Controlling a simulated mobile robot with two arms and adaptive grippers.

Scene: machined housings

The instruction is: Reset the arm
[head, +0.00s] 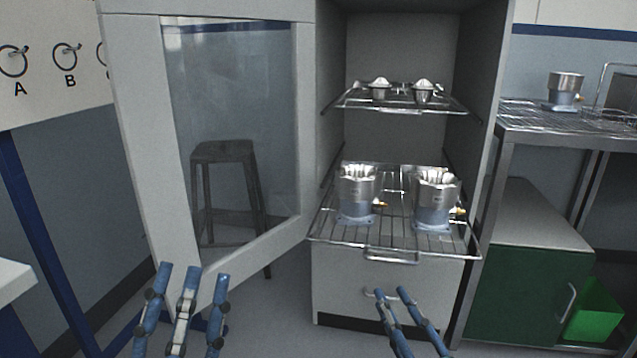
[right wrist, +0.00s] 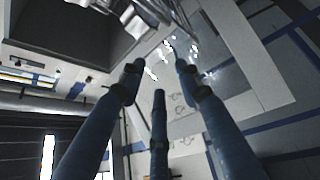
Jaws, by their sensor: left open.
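My left gripper (head: 189,278) is at the lower left of the head view, below the open glass door. Its blue fingers are spread and hold nothing. My right gripper (head: 388,293) is low in front of the cabinet, below the lower rack's front handle. In the right wrist view its fingers (right wrist: 158,76) stand apart with nothing held between them. Two metal housings, a left one (head: 357,194) and a right one (head: 435,200), stand upright on the pulled-out lower wire rack (head: 398,238). Both grippers appear clear of them.
The glass door (head: 138,130) stands open at left. Two small metal parts (head: 380,89) (head: 423,91) sit on the upper rack (head: 400,103). Another housing (head: 565,90) stands on the right bench (head: 530,119), above a green cabinet (head: 525,295). A stool shows through the door glass.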

